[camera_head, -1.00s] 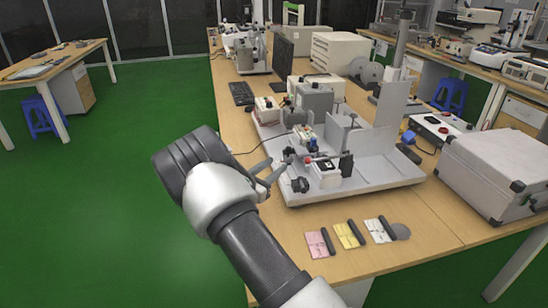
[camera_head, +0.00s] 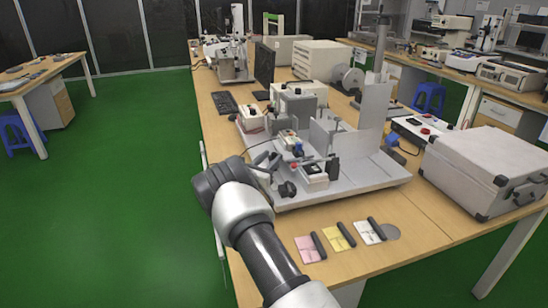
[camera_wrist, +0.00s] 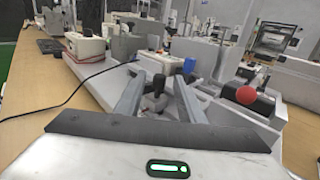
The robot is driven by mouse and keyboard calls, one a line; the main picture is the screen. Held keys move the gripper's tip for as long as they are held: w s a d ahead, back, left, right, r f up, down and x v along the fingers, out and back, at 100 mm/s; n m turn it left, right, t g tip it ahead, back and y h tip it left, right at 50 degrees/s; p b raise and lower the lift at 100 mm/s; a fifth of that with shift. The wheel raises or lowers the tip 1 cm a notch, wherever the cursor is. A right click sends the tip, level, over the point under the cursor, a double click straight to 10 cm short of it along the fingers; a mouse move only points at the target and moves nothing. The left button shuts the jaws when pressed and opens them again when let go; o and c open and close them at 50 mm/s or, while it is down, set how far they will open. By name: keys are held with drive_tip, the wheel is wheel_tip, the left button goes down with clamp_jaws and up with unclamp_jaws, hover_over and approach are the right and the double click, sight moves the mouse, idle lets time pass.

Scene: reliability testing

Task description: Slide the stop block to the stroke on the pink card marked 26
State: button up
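The pink card (camera_head: 307,249) lies on the bench in front of the grey test rig (camera_head: 350,186), at the left of a row of cards. Its strokes and numbers are too small to read. My gripper (camera_head: 272,166) is at the rig's front left side. In the wrist view my gripper (camera_wrist: 158,88) has its two fingers apart, with an upright black knob (camera_wrist: 158,81) on a grey base showing between or beyond them. I cannot tell whether they touch it. I cannot tell which part of the rig is the stop block.
A yellow card (camera_head: 338,236) and a white card (camera_head: 369,232) lie beside the pink one, with dark bars. A red knob (camera_wrist: 246,95) stands right of my fingers. A cable (camera_wrist: 70,97) runs on the left. A grey case (camera_head: 487,170) stands at right.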

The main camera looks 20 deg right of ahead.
sight(273, 156)
drive_tip(key=shift+x, duration=1.5)
clamp_jaws()
